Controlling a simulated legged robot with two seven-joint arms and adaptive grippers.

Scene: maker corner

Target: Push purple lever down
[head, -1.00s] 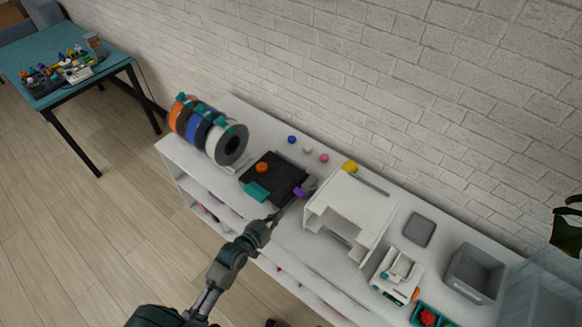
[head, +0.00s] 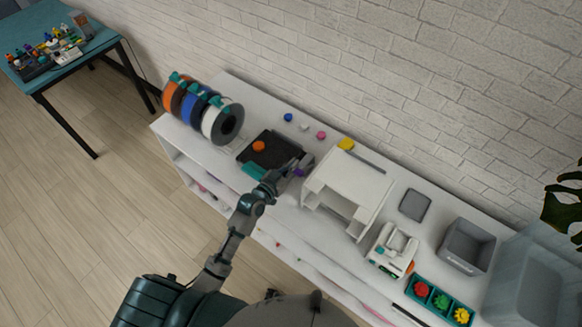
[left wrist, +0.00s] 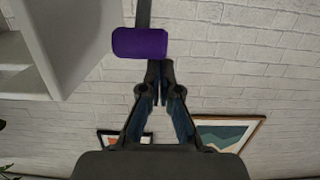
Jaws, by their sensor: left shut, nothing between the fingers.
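The purple lever (head: 298,172) shows as a small purple spot at the right side of the black device (head: 283,147) on the white shelf unit. My left gripper (head: 297,163) is over the device's right edge, partly covering it and the lever. In the left wrist view the lever's purple end (left wrist: 140,43) is a thick rounded grip on a dark bar. My left gripper's fingertips (left wrist: 160,68) are together and empty, close beside that grip; I cannot tell whether they touch it. My right gripper is not in view.
A white open-fronted box (head: 347,185) stands just right of the lever. Spools (head: 222,122) stand to the left. Several small coloured knobs, such as a pink one (head: 321,135), lie along the back. A grey bin (head: 467,246) is at the right end.

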